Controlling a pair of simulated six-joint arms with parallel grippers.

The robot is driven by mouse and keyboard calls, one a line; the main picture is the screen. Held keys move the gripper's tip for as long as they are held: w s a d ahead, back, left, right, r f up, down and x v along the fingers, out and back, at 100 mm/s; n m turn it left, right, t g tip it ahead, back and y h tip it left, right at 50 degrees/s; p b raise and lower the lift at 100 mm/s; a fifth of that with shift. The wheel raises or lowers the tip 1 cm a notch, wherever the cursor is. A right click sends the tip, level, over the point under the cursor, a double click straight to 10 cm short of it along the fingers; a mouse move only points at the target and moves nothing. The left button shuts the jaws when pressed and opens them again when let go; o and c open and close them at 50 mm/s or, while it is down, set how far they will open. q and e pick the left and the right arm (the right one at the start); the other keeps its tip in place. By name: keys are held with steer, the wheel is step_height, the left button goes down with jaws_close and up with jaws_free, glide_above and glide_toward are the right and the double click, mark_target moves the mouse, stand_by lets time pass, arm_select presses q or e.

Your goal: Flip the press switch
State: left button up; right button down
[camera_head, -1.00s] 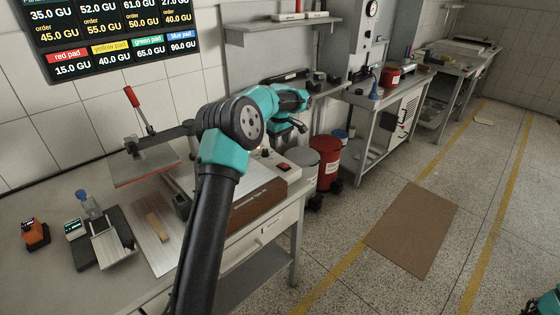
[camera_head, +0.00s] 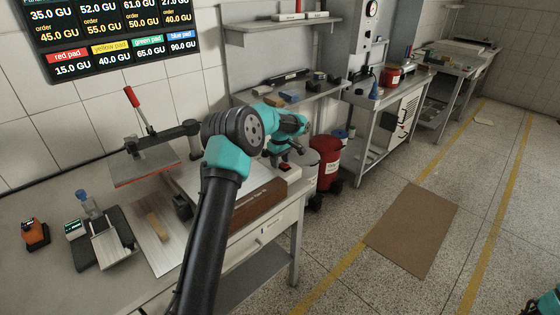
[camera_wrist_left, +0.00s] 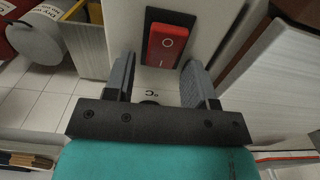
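The press switch (camera_wrist_left: 166,45) is a red rocker marked with O and a line, set in a black frame on a light panel. In the head view the red switch (camera_head: 285,167) shows small at the right end of the press base. My left gripper (camera_wrist_left: 160,78) is open, with its two fingers apart and nothing visible between them. Its fingers point at the panel, one on each side just below the switch in the wrist picture. In the head view the left gripper (camera_head: 288,156) is just above the switch, partly hidden by its own wrist. My right gripper is not in view.
The heat press plate (camera_head: 145,167) with a red-handled lever (camera_head: 132,97) stands raised at the left. A scale (camera_head: 103,240) and an orange device (camera_head: 35,232) are on the table. A red bin (camera_head: 326,163) stands right of the table; the floor beyond is open.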

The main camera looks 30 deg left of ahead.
arm_select(q)
steer(key=c, duration=0.8)
steer(key=shift+s+d+r+t+y, duration=0.1)
steer(key=shift+d+r+t+y, duration=0.1)
steer(key=shift+y, duration=0.55)
steer(key=shift+d+r+t+y, duration=0.1)
steer(key=shift+t+y, duration=0.1)
steer(key=shift+y, duration=0.5)
steer(key=shift+s+d+r+t+y, duration=0.1)
steer(key=shift+t+y, duration=0.1)
steer(key=shift+y, duration=0.55)
steer(key=o, duration=0.9)
steer(key=shift+w+d+r, duration=0.1)
